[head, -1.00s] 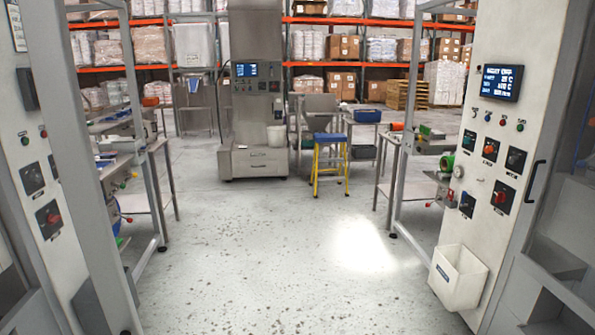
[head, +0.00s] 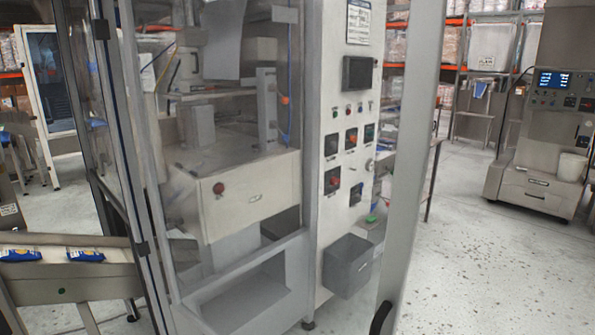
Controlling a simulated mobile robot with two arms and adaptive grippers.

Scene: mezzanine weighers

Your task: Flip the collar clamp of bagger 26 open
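A bagging machine (head: 254,198) fills the middle of the head view, behind clear guard panels in a grey frame. Its control panel (head: 345,150) has a dark screen (head: 360,73), knobs and buttons. No number 26 is readable on it, so I cannot tell which bagger this is. Metal parts show behind the guard in its upper part, but I cannot make out a collar clamp among them. Neither of my grippers is in view.
A conveyor (head: 75,275) carrying blue packets (head: 86,255) juts out at the lower left. A grey bin (head: 348,265) hangs below the control panel. A tall grey panel edge (head: 408,170) stands close on the right. Open floor (head: 485,250) lies beyond it, with a grey machine (head: 545,125) behind.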

